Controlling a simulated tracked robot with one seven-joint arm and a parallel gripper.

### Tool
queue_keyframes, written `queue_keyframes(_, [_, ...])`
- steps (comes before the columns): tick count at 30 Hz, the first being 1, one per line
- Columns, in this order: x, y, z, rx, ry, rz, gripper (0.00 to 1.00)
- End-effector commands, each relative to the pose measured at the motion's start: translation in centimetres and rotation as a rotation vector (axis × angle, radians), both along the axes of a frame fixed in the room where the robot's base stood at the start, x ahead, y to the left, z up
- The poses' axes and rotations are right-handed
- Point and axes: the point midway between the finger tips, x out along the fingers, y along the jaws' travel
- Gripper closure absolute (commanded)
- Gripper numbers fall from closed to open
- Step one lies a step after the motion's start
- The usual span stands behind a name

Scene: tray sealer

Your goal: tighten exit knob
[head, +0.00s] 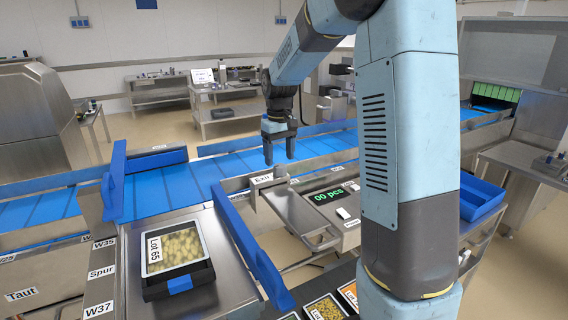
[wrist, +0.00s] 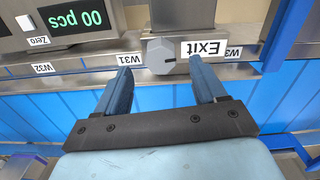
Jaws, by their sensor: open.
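The exit knob (wrist: 157,57) is a grey, faceted knob with a dark slot mark, on a metal rail beside the upside-down "Exit" label (wrist: 203,48) in the wrist view. My gripper (wrist: 161,68) is open and empty. Its two blue fingers point toward the knob, one to each side of it in the picture. I cannot tell how far the tips are from it. In the head view my gripper (head: 279,161) hangs fingers down above the blue belt's near rail, close to the "Exit" label (head: 263,179). The knob is hard to make out there.
A blue conveyor belt (head: 165,188) runs behind the rail. A counter display reading "00 pcs" (head: 328,195) stands right of the label. A blue guide bar (head: 243,243) slants at the front, beside a "Lot 65" tray (head: 207,272). A blue bin (head: 481,198) is at right.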

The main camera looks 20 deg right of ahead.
Motion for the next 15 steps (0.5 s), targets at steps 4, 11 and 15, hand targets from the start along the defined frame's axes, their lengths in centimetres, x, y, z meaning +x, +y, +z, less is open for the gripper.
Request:
queue_keyframes(4, [0.0,0.0,-1.9,0.000,0.002,-0.001,0.30])
queue_keyframes(11, [0.0,0.0,-3.1,0.000,0.000,-0.001,0.30])
queue_keyframes(15, [0.0,0.0,-3.2,0.000,-0.001,-0.001,0.30])
